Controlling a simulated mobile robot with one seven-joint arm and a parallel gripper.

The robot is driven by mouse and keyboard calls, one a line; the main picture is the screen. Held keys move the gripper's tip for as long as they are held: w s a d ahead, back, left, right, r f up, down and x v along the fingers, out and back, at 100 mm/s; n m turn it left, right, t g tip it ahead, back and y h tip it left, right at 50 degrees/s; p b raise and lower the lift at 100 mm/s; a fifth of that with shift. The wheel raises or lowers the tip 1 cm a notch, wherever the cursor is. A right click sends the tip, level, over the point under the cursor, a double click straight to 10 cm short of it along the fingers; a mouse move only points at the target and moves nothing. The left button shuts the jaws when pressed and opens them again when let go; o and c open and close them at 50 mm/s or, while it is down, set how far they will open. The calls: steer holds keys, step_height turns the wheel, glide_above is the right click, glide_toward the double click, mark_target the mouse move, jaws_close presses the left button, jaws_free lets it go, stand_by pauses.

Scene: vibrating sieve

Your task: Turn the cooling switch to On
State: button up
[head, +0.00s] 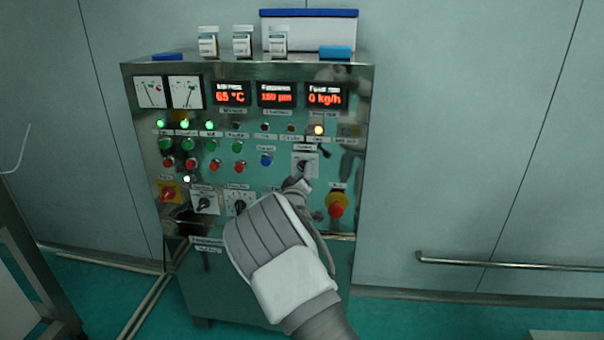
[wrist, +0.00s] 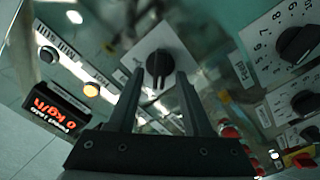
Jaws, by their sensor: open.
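A black rotary switch on a square white plate (head: 313,160) sits at the right of the control panel. It also shows in the wrist view as a dark knob (wrist: 158,64). Its label is too small to read, so I cannot confirm from the lettering that it is the cooling switch. My gripper (head: 299,181) is just in front of and below the plate in the head view, partly covering it. In the wrist view my gripper (wrist: 160,76) is open, its two dark fingers on either side of the knob's lower part. Whether they touch it is unclear.
The cabinet (head: 225,285) has a red mushroom button on yellow (head: 337,205) close right of my gripper. A numbered dial (head: 240,203) is to the left. Lit displays (head: 276,94) and several push buttons are above. Bottles and a blue-lidded box (head: 310,31) stand on top.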

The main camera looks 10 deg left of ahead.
steer(key=shift+w, duration=0.5)
steer(key=shift+c, duration=0.3)
jaws_close()
